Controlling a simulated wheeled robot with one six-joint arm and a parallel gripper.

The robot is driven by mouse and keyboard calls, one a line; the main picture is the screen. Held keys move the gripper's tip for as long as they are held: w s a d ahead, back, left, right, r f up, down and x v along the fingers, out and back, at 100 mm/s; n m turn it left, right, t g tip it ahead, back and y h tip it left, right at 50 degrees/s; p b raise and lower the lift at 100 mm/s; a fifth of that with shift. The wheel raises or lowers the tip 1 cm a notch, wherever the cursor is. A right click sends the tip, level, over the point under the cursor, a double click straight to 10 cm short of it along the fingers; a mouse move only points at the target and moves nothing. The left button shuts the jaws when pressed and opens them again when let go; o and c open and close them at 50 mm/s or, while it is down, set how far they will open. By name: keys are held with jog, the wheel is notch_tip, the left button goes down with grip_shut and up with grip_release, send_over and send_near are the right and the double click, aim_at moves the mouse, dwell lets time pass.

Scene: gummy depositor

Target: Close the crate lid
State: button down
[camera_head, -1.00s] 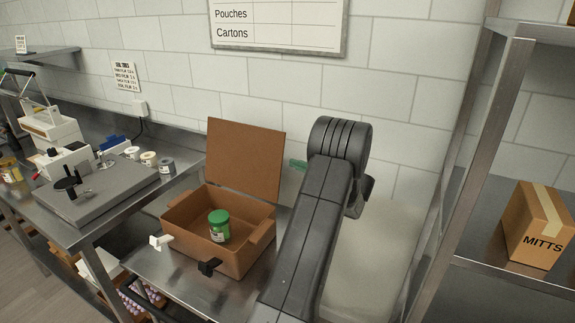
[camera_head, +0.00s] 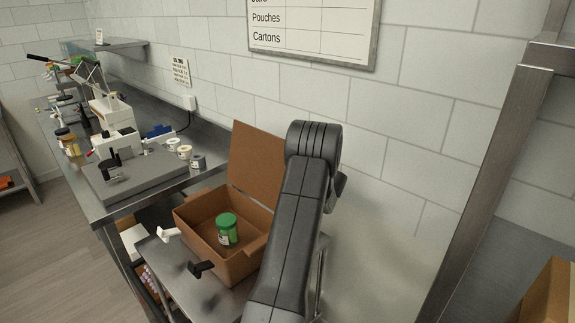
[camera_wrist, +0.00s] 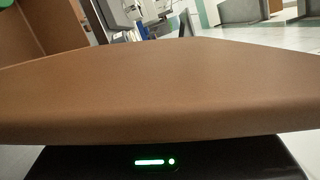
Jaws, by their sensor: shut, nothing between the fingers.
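The brown crate (camera_head: 198,214) stands on a steel table in the head view, its mouth open. Its lid (camera_head: 258,158) stands up at the back edge, leaning slightly back. A green-capped jar (camera_head: 228,230) is inside the crate. My arm covers the crate's right part and the lid's right edge. The dark body of my gripper (camera_wrist: 155,162), with a green light, shows at the bottom of the wrist view. A broad brown surface (camera_wrist: 160,88) close to the camera hides the fingers; I cannot tell for sure which part it is, or whether they touch it.
White (camera_head: 168,234) and black (camera_head: 201,268) fittings stick out at the crate's front. A steel bench (camera_head: 98,213) with a machine and small jars is at left. A metal shelf post (camera_head: 475,180) and a carton (camera_head: 552,295) are at right. The wall is close behind.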

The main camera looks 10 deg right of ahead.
jog(key=shift+w+a, duration=0.1)
jog(key=shift+w, duration=0.1)
jog(key=shift+s+a, duration=0.1)
jog(key=shift+s+a+r+n, duration=0.45)
jog(key=shift+s+a+n, duration=0.05)
jog(key=shift+a+n, duration=0.25)
jog(key=s+a+f+n+h+b, duration=0.2)
jog(key=s+a+f+n+b, duration=0.2)
jog(key=a, duration=0.4)
jog(key=s+a+f+n+h+b, duration=0.2)
jog(key=s+a+f+n+b, duration=0.3)
jog(key=a+n, duration=0.3)
jog(key=shift+s+f+n+g+b, duration=0.15)
jog(key=shift+s+n+g+b, duration=0.25)
jog(key=shift+s+n+b, duration=0.35)
jog(key=shift+s, duration=0.1)
jog(key=shift+s, duration=0.1)
jog(key=v, duration=1.3)
jog(key=shift+s+d, duration=0.15)
jog(key=shift+s, duration=0.1)
